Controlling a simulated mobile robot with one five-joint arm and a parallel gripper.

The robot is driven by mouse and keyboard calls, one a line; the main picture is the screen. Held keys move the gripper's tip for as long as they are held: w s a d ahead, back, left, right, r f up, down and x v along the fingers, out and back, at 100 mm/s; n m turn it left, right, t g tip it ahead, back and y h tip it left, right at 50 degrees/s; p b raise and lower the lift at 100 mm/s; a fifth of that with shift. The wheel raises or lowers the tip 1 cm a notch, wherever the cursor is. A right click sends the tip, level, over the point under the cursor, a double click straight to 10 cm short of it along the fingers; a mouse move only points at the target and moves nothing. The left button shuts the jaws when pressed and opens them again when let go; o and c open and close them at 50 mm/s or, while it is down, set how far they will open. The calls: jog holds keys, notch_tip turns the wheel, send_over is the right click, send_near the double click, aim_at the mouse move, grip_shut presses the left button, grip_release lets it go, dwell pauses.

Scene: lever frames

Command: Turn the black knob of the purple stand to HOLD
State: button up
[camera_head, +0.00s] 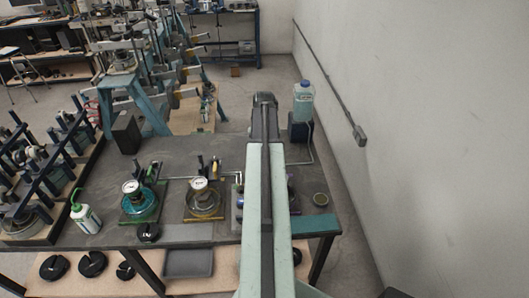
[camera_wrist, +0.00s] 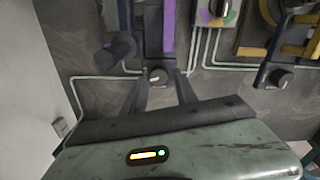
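In the wrist view a stand with a purple strip (camera_wrist: 169,25) runs down from the top edge. A small black knob (camera_wrist: 158,75) sits at its lower end, with pale marks below it too small to read. My gripper (camera_wrist: 161,80) has its two dark fingers apart, one on each side of the knob in the picture. I cannot tell whether they touch it or how far above it they are. In the head view my arm covers most of the purple stand, and my gripper is hidden.
A coloured dial (camera_wrist: 217,13) and another black knob (camera_wrist: 280,78) beside a yellow frame lie to the right in the wrist view. Thin pale pipes run along the dark bench (camera_head: 185,165). A bottle (camera_head: 303,101) stands near the wall at the right.

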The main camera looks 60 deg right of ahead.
notch_tip(320, 180, up, 8)
jog(key=p, duration=0.7)
jog(key=shift+f, duration=0.3)
